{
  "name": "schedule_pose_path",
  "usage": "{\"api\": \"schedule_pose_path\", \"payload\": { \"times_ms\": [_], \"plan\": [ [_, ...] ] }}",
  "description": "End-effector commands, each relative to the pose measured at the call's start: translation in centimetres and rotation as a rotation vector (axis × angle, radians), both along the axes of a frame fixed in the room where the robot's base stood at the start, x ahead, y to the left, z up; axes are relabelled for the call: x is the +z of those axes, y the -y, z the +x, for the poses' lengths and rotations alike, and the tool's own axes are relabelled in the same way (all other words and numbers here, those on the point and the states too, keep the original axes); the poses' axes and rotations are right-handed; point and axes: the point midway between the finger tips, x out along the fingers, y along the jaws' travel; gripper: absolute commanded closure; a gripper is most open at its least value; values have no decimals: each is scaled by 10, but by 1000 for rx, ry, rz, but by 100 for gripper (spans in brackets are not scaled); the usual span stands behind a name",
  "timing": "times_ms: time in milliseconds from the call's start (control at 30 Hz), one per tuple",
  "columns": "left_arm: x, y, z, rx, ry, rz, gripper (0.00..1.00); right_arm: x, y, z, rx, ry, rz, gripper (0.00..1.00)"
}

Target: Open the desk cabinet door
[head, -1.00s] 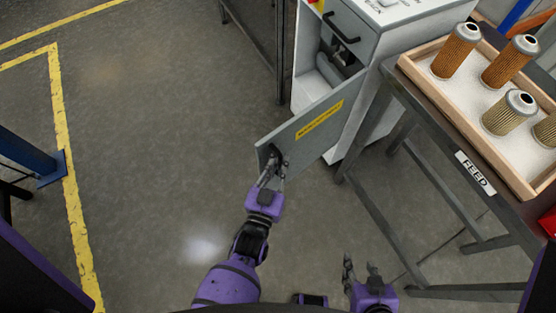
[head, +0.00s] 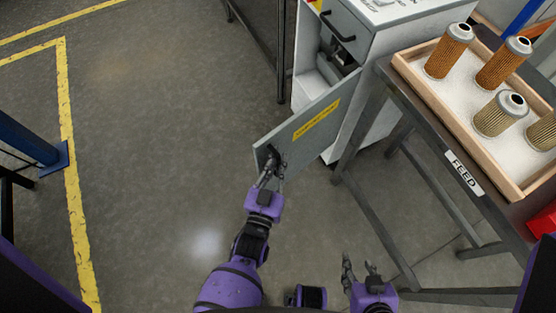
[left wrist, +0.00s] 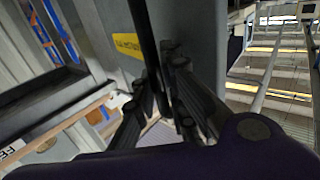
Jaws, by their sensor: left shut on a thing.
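The desk cabinet (head: 375,60) is a light grey unit at the upper middle of the head view. Its lower door (head: 305,128), with a yellow label, stands swung well out from the body, and the inside partly shows. My left gripper (head: 270,165) is at the door's free end, shut on the dark door handle (head: 272,153). In the left wrist view the fingers (left wrist: 168,95) close around the dark bar of the handle. My right gripper (head: 361,270) hangs low at the bottom, its fingers apart and empty, away from the cabinet.
A dark table (head: 400,108) with a FEED label stands at the right, bearing a wooden tray (head: 440,125) of several filter cartridges. Its legs are near the cabinet. A drawer (head: 345,30) sits above the door opening. The floor (head: 170,130) to the left is clear.

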Motion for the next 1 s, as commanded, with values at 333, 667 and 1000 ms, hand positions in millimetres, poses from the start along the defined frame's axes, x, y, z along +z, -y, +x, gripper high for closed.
{"api": "schedule_pose_path", "payload": {
  "times_ms": [333, 667, 1000],
  "plan": [
    [14, 1, 5, 1, 33, -4, 71, 1, -1, 1, -1, 2, 1, 60],
    [12, -1, 4, 3, 30, -5, 71, 1, 0, 1, -1, 2, 1, 60],
    [7, -12, -41, 4, 16, -2, 71, 1, 0, 0, -1, 1, 1, 60]
  ]
}}
